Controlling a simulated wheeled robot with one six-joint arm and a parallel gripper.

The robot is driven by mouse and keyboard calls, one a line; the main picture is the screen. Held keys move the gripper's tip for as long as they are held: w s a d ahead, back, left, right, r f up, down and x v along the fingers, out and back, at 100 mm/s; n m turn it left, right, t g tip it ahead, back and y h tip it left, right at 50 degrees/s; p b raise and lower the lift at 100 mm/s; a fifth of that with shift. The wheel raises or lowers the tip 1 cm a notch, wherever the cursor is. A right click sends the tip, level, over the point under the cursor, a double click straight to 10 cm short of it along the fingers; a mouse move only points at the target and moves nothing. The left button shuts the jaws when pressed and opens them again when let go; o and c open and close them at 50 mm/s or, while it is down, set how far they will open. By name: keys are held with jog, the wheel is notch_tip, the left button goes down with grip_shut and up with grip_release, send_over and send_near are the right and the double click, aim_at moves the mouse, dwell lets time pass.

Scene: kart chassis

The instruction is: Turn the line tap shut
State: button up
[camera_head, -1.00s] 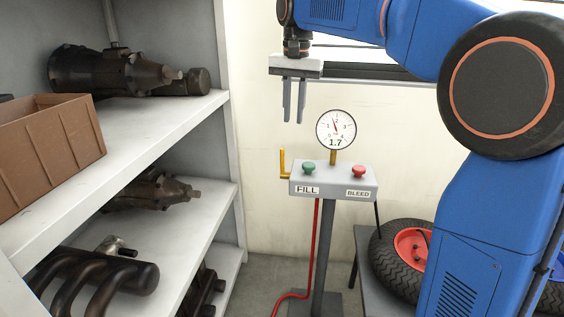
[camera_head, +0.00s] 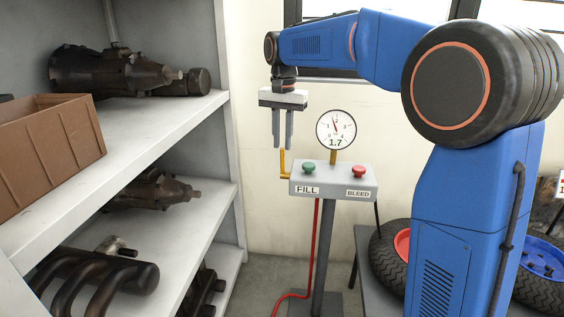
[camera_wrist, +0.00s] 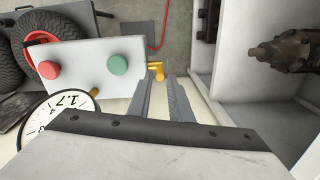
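The line tap (camera_head: 283,167) is a yellow lever on the left end of the grey control box (camera_head: 333,181). Its handle stands upright in the head view. In the wrist view the yellow tap (camera_wrist: 157,70) shows just beyond the fingertips. My gripper (camera_head: 282,147) points down above the tap, its two fingers apart with nothing between them; the wrist view also shows the parted fingers (camera_wrist: 165,80). The fingertips are close to the top of the handle; whether they touch it I cannot tell. The gauge (camera_head: 336,129) above the box reads 1.7.
The box carries a green FILL button (camera_head: 309,167) and a red BLEED button (camera_head: 358,171). A red hose (camera_head: 314,245) hangs below. A grey shelf (camera_head: 190,110) with engine parts and a brown crate (camera_head: 50,150) stands at left. Tyres (camera_head: 390,262) lie at right.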

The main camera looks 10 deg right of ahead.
aim_at(282, 174)
notch_tip(282, 174, down, 8)
jog(key=shift+r, duration=0.1)
jog(key=shift+c, duration=0.6)
grip_shut()
